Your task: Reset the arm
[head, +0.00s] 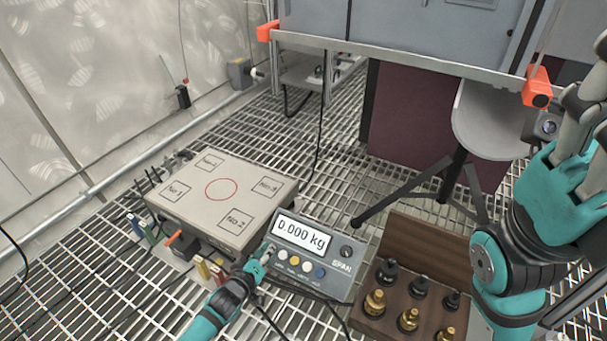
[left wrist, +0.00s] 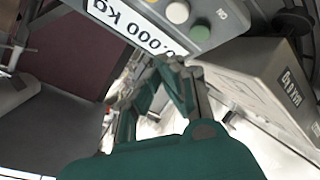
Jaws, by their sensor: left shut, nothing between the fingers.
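The box's display (head: 302,236) reads 0.000 kg. In the left wrist view the closed teal fingers (left wrist: 172,68) point toward the box's buttons (left wrist: 178,12); I cannot tell whether they touch it. My right arm (head: 510,255) is folded up at the right edge of the head view. Its grey and teal end parts (head: 575,160) show there, but its fingertips cannot be made out.
A weighing platform (head: 205,222) with numbered corners and a red circle stands left of the indicator. A wooden case (head: 430,250) with several brass and dark weights sits to its right. A black tripod stand (head: 450,185) and an orange-cornered cabinet (head: 400,30) are behind. Cables cross the grating.

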